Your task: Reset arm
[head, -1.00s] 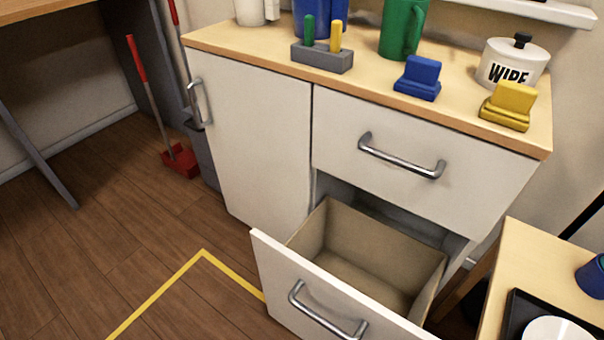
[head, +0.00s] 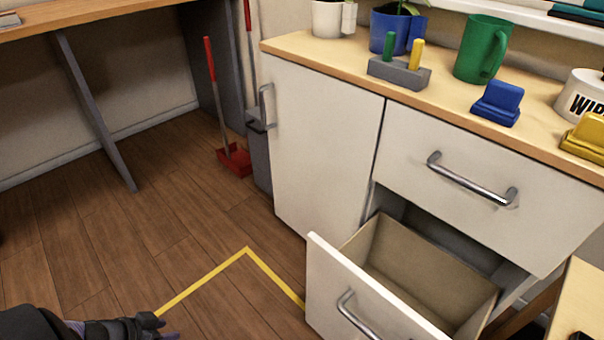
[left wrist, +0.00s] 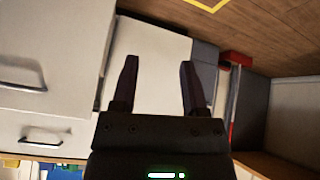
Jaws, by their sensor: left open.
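My left gripper (head: 168,328) shows at the bottom left of the head view, low over the wooden floor, with its arm coming in from the left. In the left wrist view the two dark fingers (left wrist: 158,85) stand apart with nothing between them. The white cabinet door lies beyond them in that view. My right gripper is in neither view.
The white cabinet (head: 322,150) has its lower drawer (head: 365,300) pulled open and empty. Its upper drawer (head: 450,165) is shut. A green mug (head: 482,48) and blue block (head: 497,103) stand on top. A red dustpan (head: 235,160) stands left. Floor between is clear.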

